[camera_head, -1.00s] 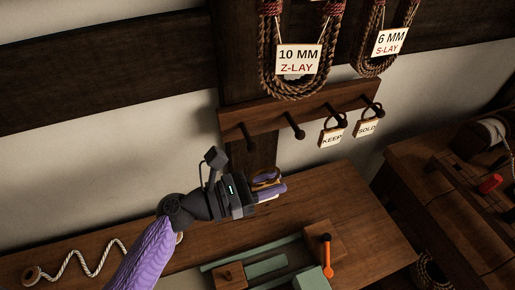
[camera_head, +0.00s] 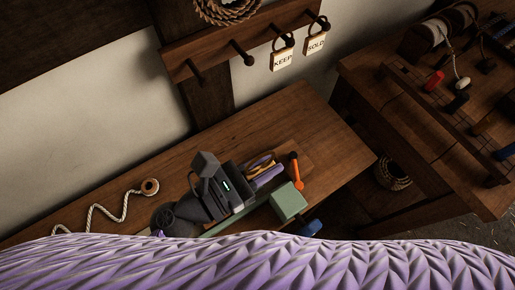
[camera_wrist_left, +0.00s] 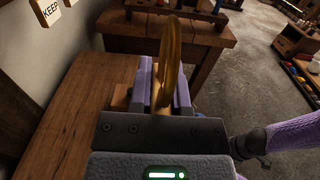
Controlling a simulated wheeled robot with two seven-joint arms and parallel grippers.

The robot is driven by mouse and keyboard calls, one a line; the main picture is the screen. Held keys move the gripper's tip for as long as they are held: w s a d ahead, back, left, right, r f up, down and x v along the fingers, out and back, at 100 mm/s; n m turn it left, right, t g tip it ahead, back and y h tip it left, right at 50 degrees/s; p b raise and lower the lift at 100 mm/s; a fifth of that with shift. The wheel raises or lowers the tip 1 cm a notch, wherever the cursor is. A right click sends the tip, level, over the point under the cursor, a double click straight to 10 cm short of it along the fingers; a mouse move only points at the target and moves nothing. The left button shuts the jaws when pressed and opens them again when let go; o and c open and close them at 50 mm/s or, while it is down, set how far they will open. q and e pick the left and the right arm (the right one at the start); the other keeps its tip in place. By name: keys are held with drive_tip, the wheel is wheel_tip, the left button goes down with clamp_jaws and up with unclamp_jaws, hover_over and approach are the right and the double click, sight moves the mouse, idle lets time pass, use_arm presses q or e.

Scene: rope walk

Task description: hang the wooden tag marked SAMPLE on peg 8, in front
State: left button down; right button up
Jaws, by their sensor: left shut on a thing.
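My left gripper (camera_head: 264,172) is shut on a tan loop (camera_wrist_left: 171,55), which stands between its purple fingers in the left wrist view. I cannot see a tag face or the word SAMPLE on the held thing. The gripper is over the bench, below and in front of the peg rail (camera_head: 215,38). Several dark pegs stick out of the rail. The two left ones, the leftmost peg (camera_head: 195,72) and the second peg (camera_head: 242,54), are bare. No peg number is readable. My right gripper is not in view.
A KEEP tag (camera_head: 282,61) and a SOLD tag (camera_head: 316,43) hang on the right pegs. On the bench (camera_head: 335,140) are a green block (camera_head: 288,202), an orange-handled tool (camera_head: 296,172) and a white cord (camera_head: 105,212). My purple arm crosses the bottom.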

use_arm(q)
drive_tip(key=s+d, duration=0.4)
drive_tip(key=s, duration=0.2)
drive_tip(key=shift+d+r, duration=0.1)
drive_tip(key=shift+r, duration=0.05)
idle(1.2)
